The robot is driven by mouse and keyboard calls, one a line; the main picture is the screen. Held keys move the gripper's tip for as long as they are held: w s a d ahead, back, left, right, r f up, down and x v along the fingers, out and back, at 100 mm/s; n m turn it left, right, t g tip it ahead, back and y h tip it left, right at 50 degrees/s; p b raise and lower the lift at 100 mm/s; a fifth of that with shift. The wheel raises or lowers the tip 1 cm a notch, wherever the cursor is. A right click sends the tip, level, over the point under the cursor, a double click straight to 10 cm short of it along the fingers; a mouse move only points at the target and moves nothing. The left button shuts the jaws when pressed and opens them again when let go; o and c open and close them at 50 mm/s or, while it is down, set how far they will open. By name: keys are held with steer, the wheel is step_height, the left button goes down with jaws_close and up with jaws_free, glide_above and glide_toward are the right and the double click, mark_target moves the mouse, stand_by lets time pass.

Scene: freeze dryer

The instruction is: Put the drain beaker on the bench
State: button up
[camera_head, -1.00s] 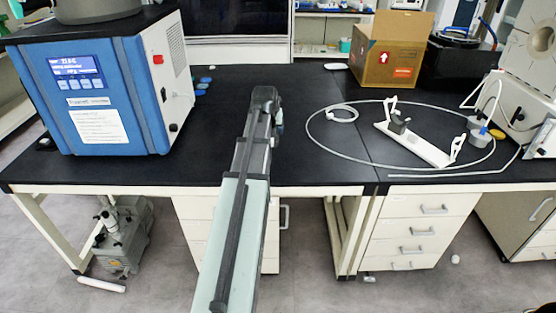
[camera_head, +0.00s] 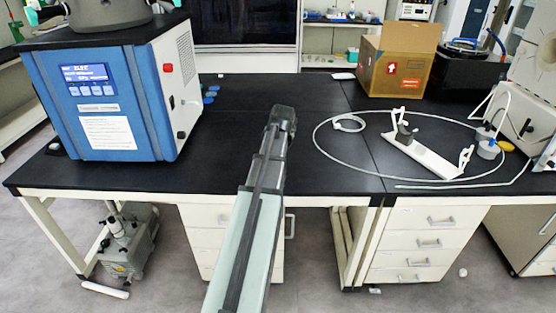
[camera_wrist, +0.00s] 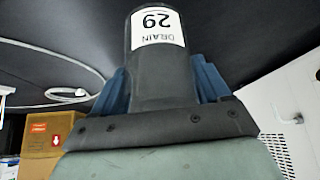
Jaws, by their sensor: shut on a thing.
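The drain beaker (camera_wrist: 160,72) is a clear, dark-looking cylinder with a white label reading "DRAIN 29", upside down in the wrist view. My gripper (camera_wrist: 164,85) is shut on it, with a blue finger on either side. The black bench top (camera_head: 250,165) fills the background behind the beaker. In the head view my arm reaches over the middle of the bench, and its own links hide the gripper and beaker. I cannot tell whether the beaker touches the bench.
A blue-and-white freeze dryer (camera_head: 120,95) stands at the left. A white stand (camera_head: 425,155) and a looped tube (camera_head: 318,140) lie at the right. A cardboard box (camera_head: 395,62) is at the back right. The bench between the dryer and my arm is mostly clear.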

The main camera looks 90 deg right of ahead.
steer(key=shift+f, duration=3.1)
steer(key=shift+f, duration=0.1)
steer(key=o, duration=1.1)
steer(key=shift+c, duration=0.2)
steer(key=v, duration=1.2)
